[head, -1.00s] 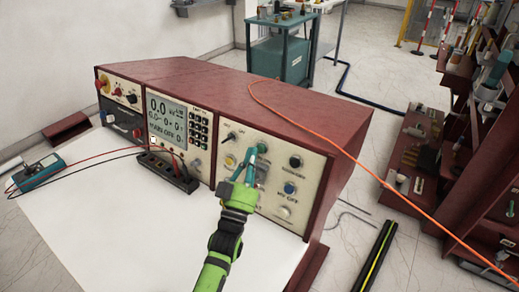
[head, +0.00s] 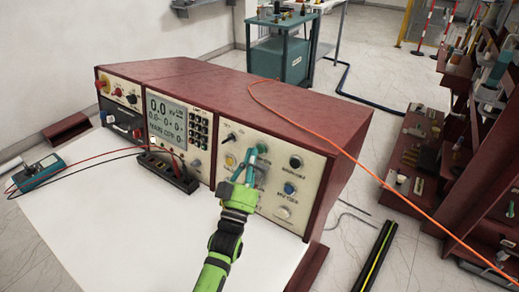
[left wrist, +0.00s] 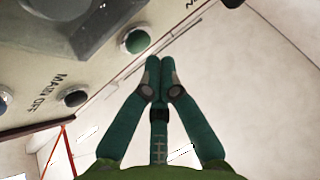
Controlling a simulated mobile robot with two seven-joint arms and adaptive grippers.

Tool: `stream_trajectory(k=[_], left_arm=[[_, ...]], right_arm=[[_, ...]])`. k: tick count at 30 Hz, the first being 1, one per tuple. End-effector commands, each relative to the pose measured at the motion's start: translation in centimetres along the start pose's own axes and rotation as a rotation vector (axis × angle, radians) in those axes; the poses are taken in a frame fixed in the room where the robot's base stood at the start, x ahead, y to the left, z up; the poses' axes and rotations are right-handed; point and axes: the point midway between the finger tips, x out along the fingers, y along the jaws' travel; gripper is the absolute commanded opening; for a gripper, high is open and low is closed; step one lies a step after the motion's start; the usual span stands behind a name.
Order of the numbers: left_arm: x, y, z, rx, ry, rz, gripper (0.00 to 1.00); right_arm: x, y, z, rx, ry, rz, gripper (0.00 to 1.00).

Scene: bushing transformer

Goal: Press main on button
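The control panel (head: 270,215) is the cream front at the right end of a dark red console. My left gripper (head: 261,152) is in front of its upper middle, with its fingers pointing at the panel. In the left wrist view its two fingertips (left wrist: 160,72) meet, with nothing seen between them. A green round button (left wrist: 136,40) sits just beyond and left of the tips, apart from them in that picture. Its label is mostly cut off; only an "N" shows. A dark button (left wrist: 75,97) lies beside "MAIN OFF" lettering. My right gripper is not in view.
A lit display (head: 167,119) is to the left. An orange cable (head: 330,140) crosses the console top. The white tabletop (head: 120,235) is largely clear.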

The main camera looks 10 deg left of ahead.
Motion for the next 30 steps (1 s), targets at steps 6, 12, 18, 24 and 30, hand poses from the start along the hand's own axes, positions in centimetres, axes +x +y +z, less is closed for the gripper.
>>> stream_trajectory(k=[6, 12, 18, 24, 30], left_arm=[[0.47, 0.21, 0.55, -0.001, 0.001, 0.000, 0.00], [0.58, 0.24, 0.54, -0.001, 0.000, 0.000, 0.00], [0.59, 0.25, 0.56, -0.001, 0.000, 0.000, 0.00], [0.70, 0.29, 0.71, -0.001, 0.000, 0.000, 0.00], [0.87, 0.36, 0.88, -0.001, 0.000, 0.000, 0.00]], right_arm=[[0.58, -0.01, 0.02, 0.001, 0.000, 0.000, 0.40], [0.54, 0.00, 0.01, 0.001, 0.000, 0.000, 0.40], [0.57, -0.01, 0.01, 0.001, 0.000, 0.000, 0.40], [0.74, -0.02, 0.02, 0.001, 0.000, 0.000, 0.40], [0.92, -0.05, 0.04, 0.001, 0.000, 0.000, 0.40]])
